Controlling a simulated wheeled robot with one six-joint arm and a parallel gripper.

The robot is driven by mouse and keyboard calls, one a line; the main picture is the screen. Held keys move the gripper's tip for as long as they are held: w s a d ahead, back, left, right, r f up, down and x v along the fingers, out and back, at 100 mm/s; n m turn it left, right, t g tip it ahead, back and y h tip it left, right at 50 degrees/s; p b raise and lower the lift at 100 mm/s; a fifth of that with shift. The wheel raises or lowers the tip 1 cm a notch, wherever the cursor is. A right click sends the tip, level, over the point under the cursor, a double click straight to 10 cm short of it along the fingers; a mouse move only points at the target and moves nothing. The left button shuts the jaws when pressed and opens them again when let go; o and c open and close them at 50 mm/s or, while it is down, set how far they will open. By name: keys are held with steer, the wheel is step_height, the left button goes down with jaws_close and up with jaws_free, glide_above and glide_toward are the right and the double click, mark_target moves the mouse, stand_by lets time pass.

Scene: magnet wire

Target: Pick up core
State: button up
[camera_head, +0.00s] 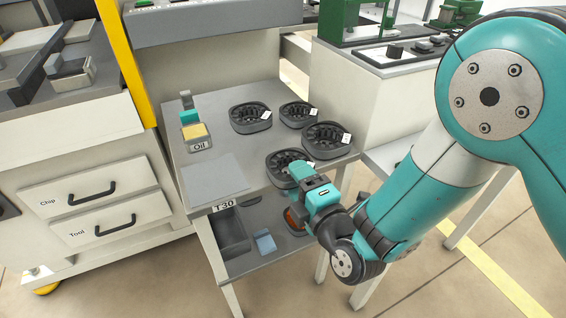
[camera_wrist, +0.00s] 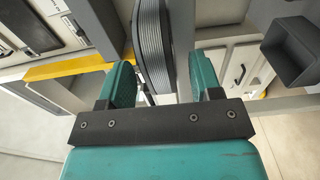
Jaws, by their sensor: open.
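Several dark round cores with slotted insides stand on the grey table: one at the back left (camera_head: 250,117), one at the back right (camera_head: 297,113), one at the right (camera_head: 327,137) and one at the front (camera_head: 283,162). My gripper (camera_head: 300,173) is at the front core, and its fingertips are hard to see there. In the wrist view, my gripper (camera_wrist: 164,78) is open, with a teal finger on each side. The grey ribbed side of a core (camera_wrist: 152,42) shows in the gap between the fingers, closer to the left finger. I cannot tell whether they touch.
An oil holder (camera_head: 198,139) stands at the table's back left, with a flat grey plate (camera_head: 212,178) in front of it. A lower shelf (camera_head: 262,262) holds a grey bin (camera_head: 232,233). A drawer cabinet (camera_head: 85,170) stands left; a white machine stand (camera_head: 365,110) is right.

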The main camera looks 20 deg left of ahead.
jaws_close()
steer(key=shift+r, duration=0.15)
